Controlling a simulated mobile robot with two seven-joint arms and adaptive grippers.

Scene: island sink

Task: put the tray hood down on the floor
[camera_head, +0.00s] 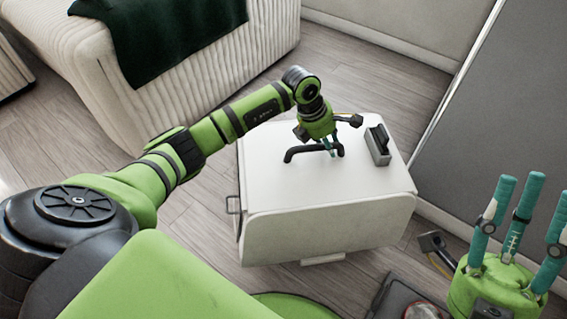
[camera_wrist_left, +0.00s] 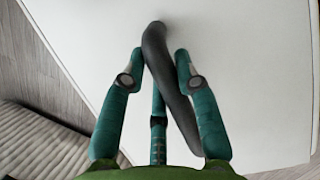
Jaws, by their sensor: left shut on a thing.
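The tray hood, which I take to be the white box-like cover (camera_head: 290,195) with a dark curved handle (camera_head: 298,153), is at the middle of the head view, low near the floor. I cannot tell whether it touches the floor. My left gripper (camera_head: 328,146) is over its top, shut on the handle. In the left wrist view the dark handle (camera_wrist_left: 158,55) runs between the teal fingers (camera_wrist_left: 155,95), above the white top (camera_wrist_left: 245,60). My right gripper (camera_head: 525,205) is at the lower right, fingers up and spread, empty.
A grey-and-black block (camera_head: 378,146) sits on the hood's top at right. A ribbed cream couch (camera_head: 215,75) with a dark green cloth (camera_head: 165,35) stands at the upper left. A grey panel (camera_head: 500,125) stands at right. Wood floor (camera_head: 195,232) is bare left of the hood.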

